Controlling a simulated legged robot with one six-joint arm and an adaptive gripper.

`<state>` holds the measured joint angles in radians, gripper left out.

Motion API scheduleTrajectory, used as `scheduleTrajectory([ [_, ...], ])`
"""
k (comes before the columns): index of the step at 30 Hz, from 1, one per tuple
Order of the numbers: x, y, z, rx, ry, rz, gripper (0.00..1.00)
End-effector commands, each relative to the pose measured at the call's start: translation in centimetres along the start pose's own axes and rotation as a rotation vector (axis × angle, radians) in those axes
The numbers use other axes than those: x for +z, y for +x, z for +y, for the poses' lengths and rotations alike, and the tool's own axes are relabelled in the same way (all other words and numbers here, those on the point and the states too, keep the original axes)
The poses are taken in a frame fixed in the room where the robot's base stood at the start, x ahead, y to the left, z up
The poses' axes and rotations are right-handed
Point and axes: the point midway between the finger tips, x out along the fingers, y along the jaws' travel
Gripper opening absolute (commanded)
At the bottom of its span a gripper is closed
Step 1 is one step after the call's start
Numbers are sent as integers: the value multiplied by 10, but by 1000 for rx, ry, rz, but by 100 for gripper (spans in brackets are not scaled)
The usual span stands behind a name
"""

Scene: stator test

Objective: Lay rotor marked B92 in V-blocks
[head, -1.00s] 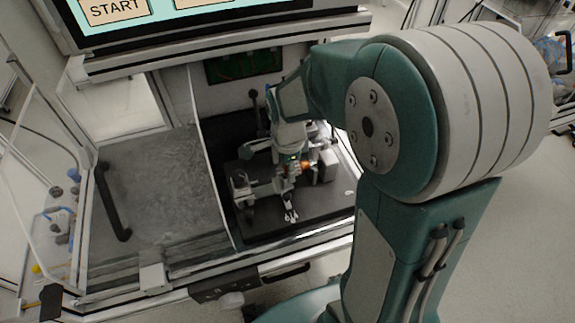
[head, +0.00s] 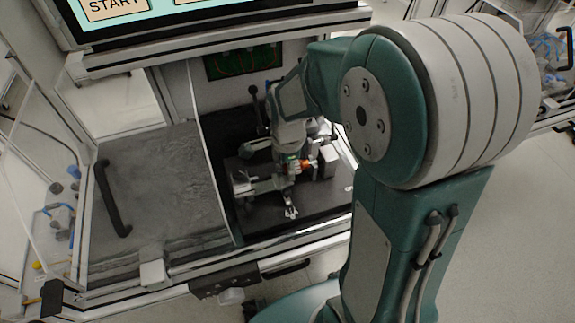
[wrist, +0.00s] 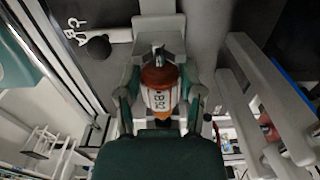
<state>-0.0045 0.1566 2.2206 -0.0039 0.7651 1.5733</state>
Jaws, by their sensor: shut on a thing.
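The rotor (wrist: 158,78) has an orange-brown body and a white label with dark characters, which look like B92 but are hard to read. In the wrist view my gripper (wrist: 159,93) is shut on it, a finger on each side. My arm hides part of the plate.
The dark plate (head: 318,205) has bare room at its front. A pale fixture (head: 243,188) stands left of my gripper and a grey block (head: 327,160) right. A clear partition and a black door handle (head: 112,198) are to the left. Pale bars (wrist: 262,95) run along the right of the wrist view.

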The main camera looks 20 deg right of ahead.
Motion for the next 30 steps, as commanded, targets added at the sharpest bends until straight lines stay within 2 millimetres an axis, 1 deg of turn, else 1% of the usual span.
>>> scheduleTrajectory([
  [4,0,0,0,-1,0,0,0],
  [5,0,0,0,-1,0,0,54],
  [6,0,0,0,-1,0,0,72],
  [7,0,0,0,-1,0,0,85],
  [8,0,0,0,-1,0,0,90],
  [19,0,0,0,0,0,0,90],
  [22,0,-5,-1,-3,0,0,90],
  [26,0,-24,-2,-6,0,0,90],
  [30,0,-54,-2,-8,0,0,90],
])
